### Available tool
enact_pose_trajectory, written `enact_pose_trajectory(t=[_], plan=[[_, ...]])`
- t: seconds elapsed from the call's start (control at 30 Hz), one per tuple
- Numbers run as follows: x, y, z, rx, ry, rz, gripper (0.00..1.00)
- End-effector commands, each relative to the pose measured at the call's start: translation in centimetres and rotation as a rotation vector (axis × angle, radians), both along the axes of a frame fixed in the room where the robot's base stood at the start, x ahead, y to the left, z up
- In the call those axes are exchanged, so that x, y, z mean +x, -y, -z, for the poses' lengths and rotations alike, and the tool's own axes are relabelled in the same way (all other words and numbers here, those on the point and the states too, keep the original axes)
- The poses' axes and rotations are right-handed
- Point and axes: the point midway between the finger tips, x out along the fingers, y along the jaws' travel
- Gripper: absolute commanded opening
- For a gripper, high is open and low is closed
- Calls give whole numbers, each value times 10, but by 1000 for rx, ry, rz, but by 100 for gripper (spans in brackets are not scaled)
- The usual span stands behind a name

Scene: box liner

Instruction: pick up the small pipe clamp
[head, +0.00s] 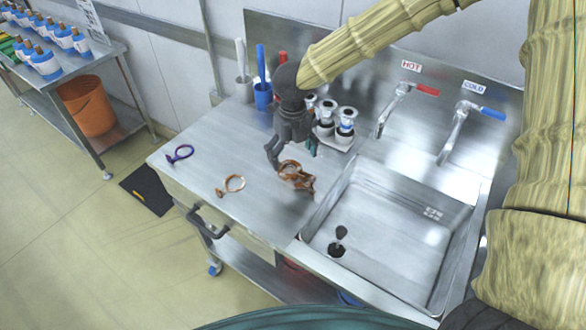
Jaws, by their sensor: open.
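My gripper (292,154) is open, pointing down over the steel counter left of the sink. A brown, copper-coloured clamp-like piece (301,181) lies on the counter just below and in front of its fingers. I cannot tell whether the fingers touch it. A thin orange-copper ring clamp with a short stem (235,184) lies flat to the left. A purple ring clamp with a stem (181,153) lies farther left, near the counter's edge. No label shows which of these is the small pipe clamp.
The sink basin (395,225) opens right of the gripper. Black-and-white bottles (345,122) and blue (263,97) and white cups with brushes stand behind it. The counter's left part (205,150) is mostly clear.

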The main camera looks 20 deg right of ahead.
Motion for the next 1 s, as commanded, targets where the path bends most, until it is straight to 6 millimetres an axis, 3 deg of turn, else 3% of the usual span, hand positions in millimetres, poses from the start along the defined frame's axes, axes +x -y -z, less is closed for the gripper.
enact_pose_trajectory(t=[0.23, 0.7, 1.0], plan=[[18, 0, 22, -3, -19, 1, 89], [23, 0, 69, -3, -20, 3, 89], [24, 1, 71, -2, -19, 3, 87]])
